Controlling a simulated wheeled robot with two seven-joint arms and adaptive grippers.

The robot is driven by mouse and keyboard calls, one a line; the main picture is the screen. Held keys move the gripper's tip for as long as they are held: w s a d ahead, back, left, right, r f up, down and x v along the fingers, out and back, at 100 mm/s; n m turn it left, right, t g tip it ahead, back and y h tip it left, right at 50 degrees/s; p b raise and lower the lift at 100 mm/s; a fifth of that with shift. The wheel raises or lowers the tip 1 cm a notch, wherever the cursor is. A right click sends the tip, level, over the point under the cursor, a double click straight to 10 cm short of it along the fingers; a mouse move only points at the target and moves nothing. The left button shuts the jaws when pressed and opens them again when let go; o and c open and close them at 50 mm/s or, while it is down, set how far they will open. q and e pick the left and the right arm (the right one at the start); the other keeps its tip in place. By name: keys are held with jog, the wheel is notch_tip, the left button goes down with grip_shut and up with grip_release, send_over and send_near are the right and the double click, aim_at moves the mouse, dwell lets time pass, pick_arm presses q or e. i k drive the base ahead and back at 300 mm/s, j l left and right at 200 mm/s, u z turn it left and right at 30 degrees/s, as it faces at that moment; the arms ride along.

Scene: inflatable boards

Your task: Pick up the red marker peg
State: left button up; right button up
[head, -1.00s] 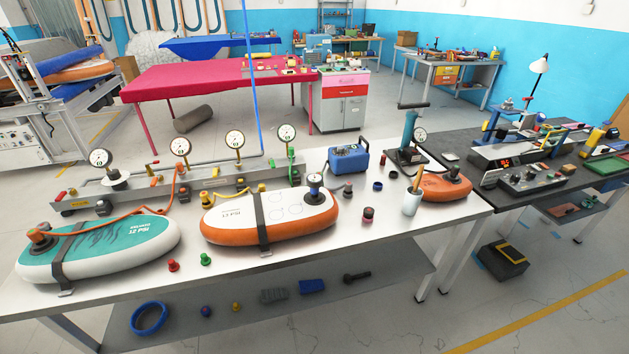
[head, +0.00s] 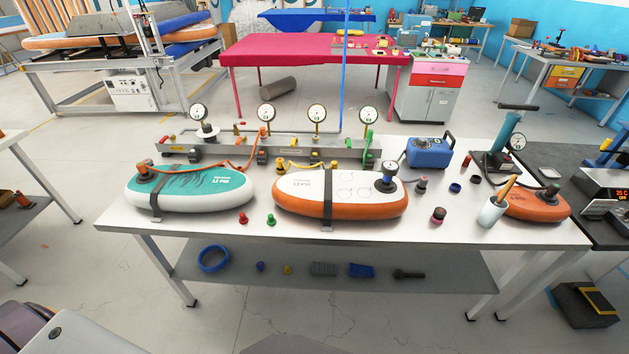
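The red marker peg (head: 243,218) stands on the white table (head: 420,229) near its front edge, between the teal board (head: 196,194) and the orange and white board (head: 340,200). A green peg (head: 270,220) stands just to its right, apart from it. Neither of my grippers shows in the head view, so their state is hidden.
Gauges and hoses line the manifold (head: 290,151) behind the boards. A white cup (head: 492,212) stands at the right. The floor in front is clear.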

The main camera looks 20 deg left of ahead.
aim_at(242, 219)
jog(key=u, duration=1.25)
